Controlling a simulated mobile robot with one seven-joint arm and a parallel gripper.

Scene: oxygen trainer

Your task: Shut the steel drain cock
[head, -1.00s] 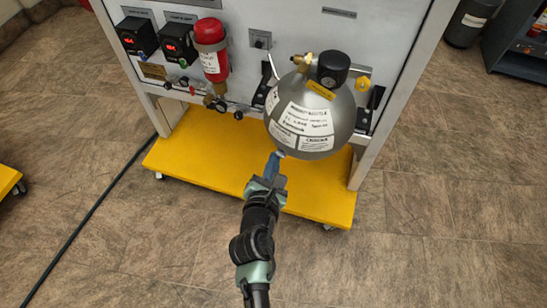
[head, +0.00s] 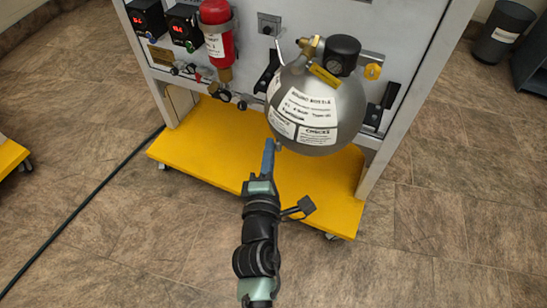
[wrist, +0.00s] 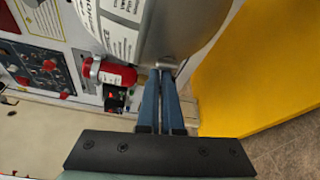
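The grey round vessel (head: 318,110) with white labels hangs on the front of the trainer panel; it also fills the top of the wrist view (wrist: 185,25). A small steel fitting, apparently the drain cock (wrist: 168,62), sticks out at the vessel's underside. In the head view it is tiny and mostly hidden by my fingertips. My gripper (head: 268,146) points up at it with its blue fingers. In the wrist view the fingers (wrist: 160,72) lie side by side with only a thin dark gap, their tips at the fitting. I cannot tell whether they touch it. The cock's handle position is not clear.
A red cylinder (head: 216,38), small valves (head: 225,95) and two red displays are on the panel left of the vessel. The yellow base (head: 200,150) lies below. A black cable (head: 85,205) runs along the floor at left. The floor in front is open.

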